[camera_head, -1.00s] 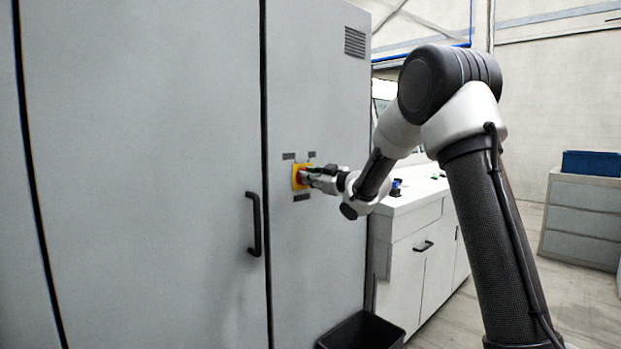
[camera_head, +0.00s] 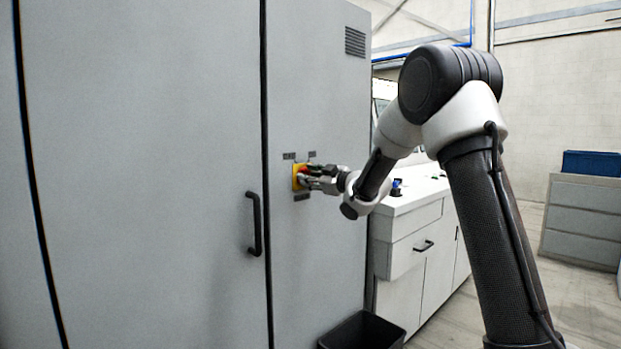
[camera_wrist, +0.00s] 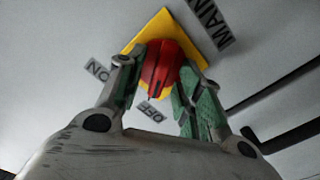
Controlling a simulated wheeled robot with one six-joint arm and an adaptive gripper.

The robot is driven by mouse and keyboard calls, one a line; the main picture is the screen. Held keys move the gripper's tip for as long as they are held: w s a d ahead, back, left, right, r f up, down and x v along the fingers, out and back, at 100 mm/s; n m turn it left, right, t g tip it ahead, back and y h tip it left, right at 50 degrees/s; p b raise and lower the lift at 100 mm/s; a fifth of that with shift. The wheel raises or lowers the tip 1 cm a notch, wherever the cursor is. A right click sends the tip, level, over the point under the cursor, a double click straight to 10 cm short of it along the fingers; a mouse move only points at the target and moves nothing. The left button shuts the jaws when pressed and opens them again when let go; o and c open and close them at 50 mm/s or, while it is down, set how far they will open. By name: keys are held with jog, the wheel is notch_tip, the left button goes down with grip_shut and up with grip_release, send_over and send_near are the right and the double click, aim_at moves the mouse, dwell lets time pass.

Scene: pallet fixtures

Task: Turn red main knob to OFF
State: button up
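The red knob (camera_wrist: 162,68) sits on a yellow plate (camera_wrist: 132,44) on the grey cabinet front. In the wrist view its dark pointer line points toward the OFF label (camera_wrist: 150,113). The ON label (camera_wrist: 97,69) is to the left and the MAIN label (camera_wrist: 208,24) at the top right. My gripper (camera_wrist: 162,66) has one finger on each side of the knob and appears shut on it. The exact contact at the fingertips is hard to see. In the head view my gripper (camera_head: 308,176) covers part of the red knob (camera_head: 303,171) and its yellow plate (camera_head: 296,179).
A black door handle (camera_head: 254,224) stands out left of the knob; it also shows in the wrist view (camera_wrist: 290,137). A dark bin (camera_head: 361,328) stands below. A white console (camera_head: 405,245) is at the right, behind my arm.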

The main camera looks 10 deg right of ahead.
jog(key=v, duration=1.2)
